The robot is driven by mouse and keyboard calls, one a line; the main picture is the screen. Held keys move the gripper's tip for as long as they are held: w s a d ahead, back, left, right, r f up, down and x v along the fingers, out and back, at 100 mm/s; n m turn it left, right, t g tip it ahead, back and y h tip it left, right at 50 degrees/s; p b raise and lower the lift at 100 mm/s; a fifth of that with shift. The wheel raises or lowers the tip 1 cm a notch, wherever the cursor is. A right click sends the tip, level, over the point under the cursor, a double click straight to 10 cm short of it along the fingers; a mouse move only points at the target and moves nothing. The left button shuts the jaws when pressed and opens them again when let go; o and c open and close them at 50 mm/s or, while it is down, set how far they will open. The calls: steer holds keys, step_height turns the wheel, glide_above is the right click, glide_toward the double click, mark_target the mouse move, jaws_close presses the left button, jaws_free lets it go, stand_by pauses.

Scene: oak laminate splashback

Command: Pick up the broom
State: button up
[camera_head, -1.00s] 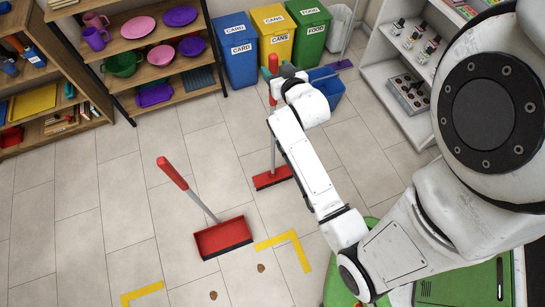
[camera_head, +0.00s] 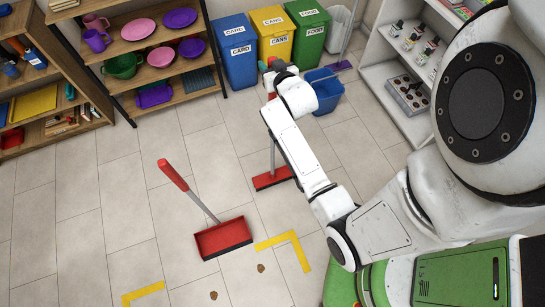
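The broom stands upright with its red head (camera_head: 272,178) on the tiled floor. Its grey pole rises behind my arm, and red parts of its handle show at my gripper. My wrist hides most of the contact, so I cannot tell whether the fingers are closed on the handle.
A red long-handled dustpan (camera_head: 222,238) stands on the floor left of the broom. Yellow corner marks (camera_head: 290,242) and small brown bits (camera_head: 261,268) lie nearby. Blue, yellow and green bins and a blue bucket (camera_head: 326,90) stand behind. Shelves flank the floor, which is clear at left.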

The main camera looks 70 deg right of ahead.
jaws_close()
stand_by(0.5)
stand_by(0.4)
steer(key=shift+r, duration=0.2)
